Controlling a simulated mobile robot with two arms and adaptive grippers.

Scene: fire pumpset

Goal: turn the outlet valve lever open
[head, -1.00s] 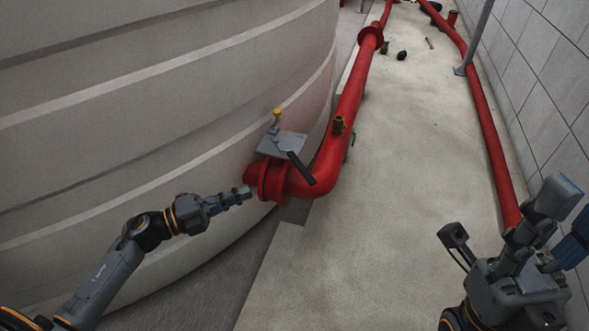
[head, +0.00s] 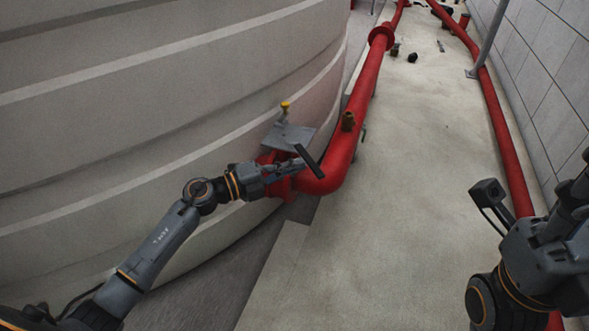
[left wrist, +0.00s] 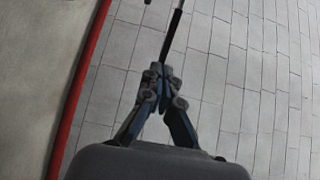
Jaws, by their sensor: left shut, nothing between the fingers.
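The outlet valve lever (head: 309,161) is a black bar beside a grey plate (head: 290,136) with a yellow-tipped stem, above the red pipe elbow by the tank. My left gripper (head: 300,165) is shut and empty, its fingertips at or very near the lever; I cannot tell whether they touch. In the left wrist view the closed fingertips (left wrist: 160,72) point at a dark bar (left wrist: 172,35), which looks like the lever. The valve flange is partly hidden behind my left gripper. My right gripper is at the lower right, partly cut off, its fingers unclear.
The large pale tank (head: 150,110) fills the left side. Another red pipe (head: 500,130) runs along the tiled wall (head: 545,80). The floor (head: 410,190) between is clear nearby.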

